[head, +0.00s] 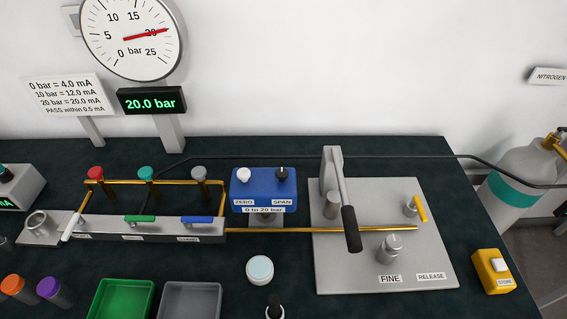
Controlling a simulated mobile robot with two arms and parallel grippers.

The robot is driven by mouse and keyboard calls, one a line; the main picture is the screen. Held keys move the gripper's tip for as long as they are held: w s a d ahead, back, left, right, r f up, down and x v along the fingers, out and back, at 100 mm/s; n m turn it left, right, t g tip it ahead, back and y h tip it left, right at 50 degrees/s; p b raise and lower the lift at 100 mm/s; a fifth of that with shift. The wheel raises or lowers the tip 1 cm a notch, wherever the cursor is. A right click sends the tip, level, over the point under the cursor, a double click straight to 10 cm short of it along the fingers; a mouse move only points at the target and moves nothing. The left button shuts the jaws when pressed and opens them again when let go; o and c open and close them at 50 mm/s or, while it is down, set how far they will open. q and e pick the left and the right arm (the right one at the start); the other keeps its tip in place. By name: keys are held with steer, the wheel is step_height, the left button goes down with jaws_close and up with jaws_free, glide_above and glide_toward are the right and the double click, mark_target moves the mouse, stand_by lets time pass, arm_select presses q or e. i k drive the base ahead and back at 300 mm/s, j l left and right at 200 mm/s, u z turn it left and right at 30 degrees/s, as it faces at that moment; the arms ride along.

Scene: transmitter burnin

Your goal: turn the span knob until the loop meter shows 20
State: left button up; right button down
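The blue transmitter (263,191) stands behind the centre of the bench, labelled "0 to 20 bar". Its black span knob (282,174) is on top at the right, above the SPAN label, with a white zero knob (243,175) to its left. Neither of my grippers shows, and nothing touches the span knob.
The dial gauge (131,38) points to about 20, and the display (151,103) reads 20.0 bar. A valve manifold (150,231) lies left of the transmitter. A pump plate (340,275) with an upright lever stands right. Green (92,310) and grey (160,312) trays are in front.

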mark_target(282, 174)
steer(key=k+u, duration=0.25)
steer(key=u, duration=0.15)
steer(key=k+j+u, duration=0.2)
steer(key=u, duration=0.15)
steer(key=k+j+u, duration=0.15)
steer(key=u, duration=0.25)
steer(key=k+j+u, duration=0.15)
steer(key=j+u, duration=0.2)
